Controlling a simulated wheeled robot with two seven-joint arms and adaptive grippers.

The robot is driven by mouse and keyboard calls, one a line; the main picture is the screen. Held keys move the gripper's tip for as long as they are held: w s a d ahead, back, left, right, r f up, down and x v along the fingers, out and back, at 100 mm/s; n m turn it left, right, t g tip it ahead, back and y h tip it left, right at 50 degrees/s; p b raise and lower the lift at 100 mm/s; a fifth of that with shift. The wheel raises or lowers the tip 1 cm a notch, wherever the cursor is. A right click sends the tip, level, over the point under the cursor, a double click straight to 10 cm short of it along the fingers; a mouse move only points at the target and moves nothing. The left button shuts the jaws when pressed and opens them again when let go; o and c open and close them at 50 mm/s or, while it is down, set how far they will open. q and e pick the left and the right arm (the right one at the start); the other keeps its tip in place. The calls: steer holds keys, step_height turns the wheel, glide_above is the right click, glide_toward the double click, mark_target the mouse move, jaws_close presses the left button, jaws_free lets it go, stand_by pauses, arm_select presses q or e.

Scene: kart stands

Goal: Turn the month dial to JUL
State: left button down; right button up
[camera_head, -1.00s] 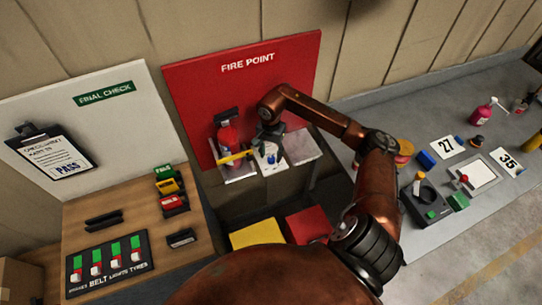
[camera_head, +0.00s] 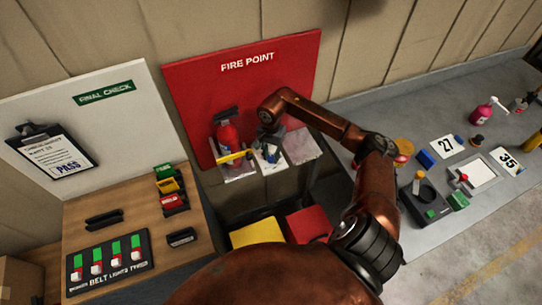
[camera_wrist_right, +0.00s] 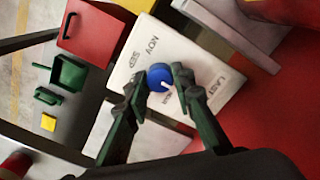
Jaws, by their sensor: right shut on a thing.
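The month dial is a round blue knob (camera_wrist_right: 158,77) with a white pointer, on a white plate (camera_wrist_right: 190,62) with month labels in the right wrist view. NOV and SEP show at its upper left and LAST at the right. The pointer aims down and right in that view, near a small label I cannot read for certain. My right gripper (camera_wrist_right: 153,91) is shut on the knob, one dark finger on each side. In the head view my right gripper (camera_head: 270,145) is over the white plate (camera_head: 268,166) and partly hides the dial. My left gripper is not in view.
A red fire extinguisher (camera_head: 228,137) stands left of the plate, before the red FIRE POINT board (camera_head: 250,85). Yellow (camera_head: 257,233) and red (camera_head: 308,224) boxes are below. A wooden bench (camera_head: 130,215) is at left, a grey bench (camera_head: 455,110) with several items at right.

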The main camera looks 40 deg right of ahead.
steer(key=shift+m, duration=0.3)
jaws_close()
steer(key=shift+m+b, duration=0.35)
steer(key=shift+m, duration=0.15)
steer(key=m+b, duration=0.1)
steer(key=m, duration=0.3)
steer(key=shift+d, duration=0.1)
steer(key=m, duration=0.4)
steer(key=shift+b, duration=0.4)
steer(key=m, duration=0.3)
steer(key=shift+m, duration=0.3)
steer(key=m, duration=0.6)
steer(key=shift+r, duration=0.1)
steer(key=m, duration=0.3)
steer(key=shift+m, duration=0.4)
steer(key=shift+m+p, duration=0.5)
steer(key=shift+m, duration=1.3)
steer(key=shift+w, duration=0.1)
